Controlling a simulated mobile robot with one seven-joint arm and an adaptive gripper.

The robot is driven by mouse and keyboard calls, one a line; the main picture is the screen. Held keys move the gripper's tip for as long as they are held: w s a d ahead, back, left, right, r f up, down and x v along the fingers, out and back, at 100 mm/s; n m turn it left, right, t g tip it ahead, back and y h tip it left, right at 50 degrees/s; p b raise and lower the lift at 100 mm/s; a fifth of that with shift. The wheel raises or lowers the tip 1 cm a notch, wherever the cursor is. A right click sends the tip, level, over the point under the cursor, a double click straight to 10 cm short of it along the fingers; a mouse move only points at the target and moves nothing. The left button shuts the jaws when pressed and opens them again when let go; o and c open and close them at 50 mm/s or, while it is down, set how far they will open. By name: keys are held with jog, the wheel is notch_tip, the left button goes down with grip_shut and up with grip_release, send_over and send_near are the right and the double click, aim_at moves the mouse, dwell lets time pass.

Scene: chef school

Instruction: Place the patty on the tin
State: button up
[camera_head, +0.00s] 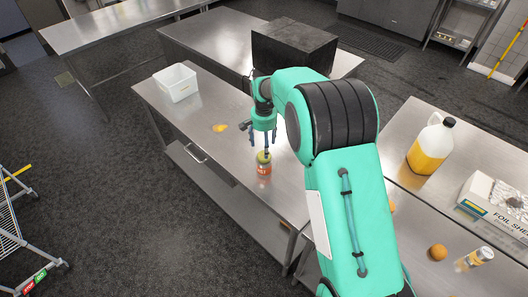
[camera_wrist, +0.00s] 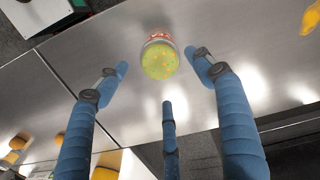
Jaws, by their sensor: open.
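A tin (camera_head: 264,170) with a red-orange label stands upright on the steel table, below my gripper. A round yellow-green disc with orange specks, which looks like the patty (camera_head: 263,157), lies flat on its top. In the wrist view the patty (camera_wrist: 159,61) covers most of the tin (camera_wrist: 158,37), leaving a strip of its label showing. My gripper (camera_head: 265,146) points down just above the patty. In the wrist view my gripper (camera_wrist: 158,76) has its fingers spread apart, with nothing held between them. Whether a fingertip touches the patty cannot be told.
A small yellow-orange item (camera_head: 220,128) lies on the table behind the tin. A white bin (camera_head: 176,82) stands at the far left end, and a black box (camera_head: 293,50) behind. The right counter holds an oil jug (camera_head: 430,146), a foil box (camera_head: 496,203) and an orange (camera_head: 438,252).

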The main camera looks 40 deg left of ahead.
notch_tip(320, 180, up, 7)
jog(key=shift+f+b, duration=0.2)
jog(key=shift+b, duration=0.1)
dwell(0.6)
dwell(0.4)
